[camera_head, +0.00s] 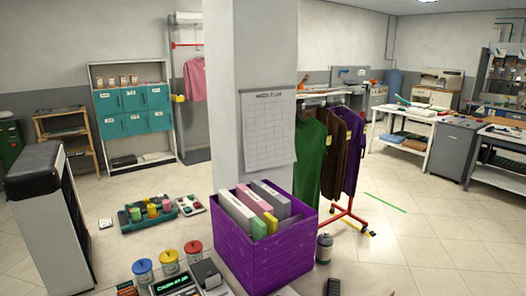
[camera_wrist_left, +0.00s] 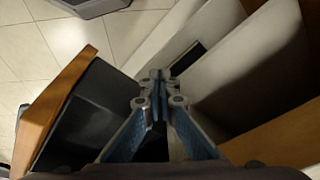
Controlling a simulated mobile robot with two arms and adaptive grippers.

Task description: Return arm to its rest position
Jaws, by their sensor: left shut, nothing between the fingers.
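My left gripper (camera_wrist_left: 160,88) shows in the left wrist view, its two blue-sided fingers brought together at the tips with nothing between them. Beyond and beside it are a dark panel with an orange-brown edge (camera_wrist_left: 55,110) on the left and large pale panels (camera_wrist_left: 240,65) on the right. I cannot tell whether the fingers touch any of these. Neither of my grippers shows in the head view, so the left arm's overall pose is hidden. My right gripper is in neither view.
A purple box (camera_head: 265,262) of folders stands close in front, by a white pillar (camera_head: 266,90). Jars (camera_head: 169,262) and a bottle (camera_head: 324,248) are near it. A black-topped white unit (camera_head: 60,235) stands at left. Tiled floor (camera_head: 440,225) is open at right.

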